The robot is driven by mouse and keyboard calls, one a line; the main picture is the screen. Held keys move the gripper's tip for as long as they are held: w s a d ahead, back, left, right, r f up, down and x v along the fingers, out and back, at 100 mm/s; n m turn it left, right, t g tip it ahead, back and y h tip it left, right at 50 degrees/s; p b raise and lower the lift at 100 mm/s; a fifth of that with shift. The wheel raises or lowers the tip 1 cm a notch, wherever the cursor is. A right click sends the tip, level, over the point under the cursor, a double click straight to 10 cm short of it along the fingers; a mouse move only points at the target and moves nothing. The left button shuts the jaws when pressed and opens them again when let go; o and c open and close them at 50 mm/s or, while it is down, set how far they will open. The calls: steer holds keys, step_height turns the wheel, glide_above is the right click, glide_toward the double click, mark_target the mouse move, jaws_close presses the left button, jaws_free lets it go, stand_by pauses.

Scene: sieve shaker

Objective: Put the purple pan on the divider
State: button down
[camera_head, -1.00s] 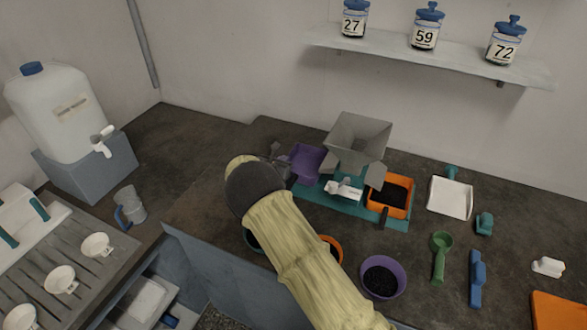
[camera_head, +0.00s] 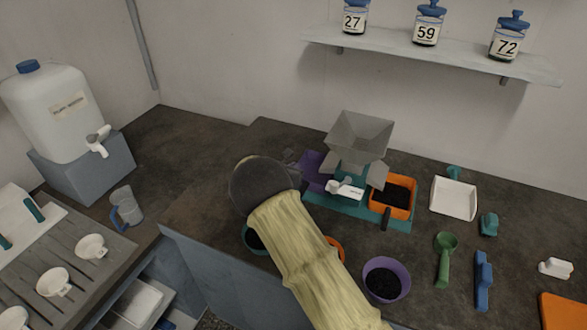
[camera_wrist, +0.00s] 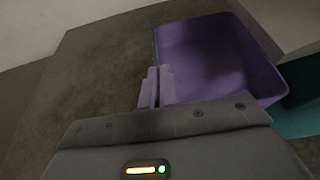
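The purple pan (camera_head: 313,171) is at the left side of the divider, a grey hopper (camera_head: 359,138) on a teal base (camera_head: 350,207). My arm hides much of the pan in the head view. In the wrist view the pan (camera_wrist: 215,58) fills the upper right, with a strip of the teal base (camera_wrist: 302,85) to its right. My gripper (camera_wrist: 156,88) is at the pan's left edge; its fingers are close together, seemingly closed on the pan's wall. Whether the pan rests fully on the base cannot be told.
An orange pan (camera_head: 408,210) with dark grains sits at the divider's right. A white scoop-like piece (camera_head: 345,188) is at its front. A purple bowl (camera_head: 405,272) of dark grains and a green scoop (camera_head: 444,262) stand nearer.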

steer(key=c, duration=1.7)
jaws_free()
steer(key=shift+s+r, duration=0.1)
steer(key=shift+r, duration=0.05)
steer(key=b+v, duration=0.1)
steer(key=v, duration=1)
steer(key=shift+s+a+r, duration=0.15)
steer(key=shift+s+a, duration=0.05)
steer(key=shift+s, duration=0.15)
steer(key=shift+w, duration=0.1)
